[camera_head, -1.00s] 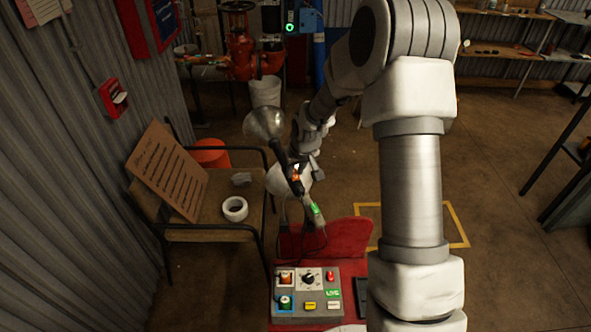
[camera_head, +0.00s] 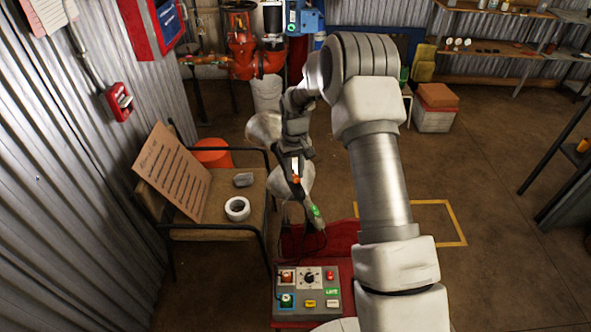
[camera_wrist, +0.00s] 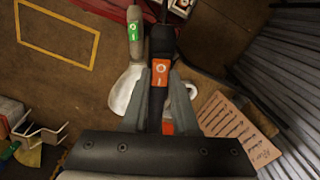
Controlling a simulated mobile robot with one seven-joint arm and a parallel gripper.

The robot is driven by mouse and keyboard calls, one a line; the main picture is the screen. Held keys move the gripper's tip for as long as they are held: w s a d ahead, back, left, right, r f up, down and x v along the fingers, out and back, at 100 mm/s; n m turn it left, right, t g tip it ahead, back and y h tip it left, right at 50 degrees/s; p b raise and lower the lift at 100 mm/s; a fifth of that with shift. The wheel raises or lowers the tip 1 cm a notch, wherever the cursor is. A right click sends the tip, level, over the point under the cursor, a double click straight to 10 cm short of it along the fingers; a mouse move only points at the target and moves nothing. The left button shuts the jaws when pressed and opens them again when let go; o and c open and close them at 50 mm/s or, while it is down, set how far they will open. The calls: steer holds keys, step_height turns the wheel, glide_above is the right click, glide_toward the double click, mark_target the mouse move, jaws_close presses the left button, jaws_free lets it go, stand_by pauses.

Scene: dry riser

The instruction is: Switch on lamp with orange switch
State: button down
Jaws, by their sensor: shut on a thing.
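My gripper (camera_wrist: 161,84) is shut on the lamp with the orange switch (camera_wrist: 161,71), its dark handle between the fingers in the wrist view. In the head view my gripper (camera_head: 294,166) holds this lamp above the gap between chair and red surface; its orange switch (camera_head: 296,179) shows below the fingers. Its metal shade (camera_head: 263,127) is partly hidden by my wrist. Whether its bulb glows cannot be seen. A second lamp with a green switch (camera_head: 316,211) hangs or stands close beside it, also in the wrist view (camera_wrist: 133,32).
A grey control box (camera_head: 320,311) with an orange and a green socket, a knob and several buttons sits on a red surface (camera_head: 330,236). A chair (camera_head: 208,234) at left holds a tape roll (camera_head: 237,208) and a cardboard sign (camera_head: 174,172). Open floor lies right.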

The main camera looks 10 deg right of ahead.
mark_target(295, 178)
steer(key=c, duration=0.7)
jaws_free()
step_height(295, 178, up, 18)
steer(key=shift+f, duration=0.25)
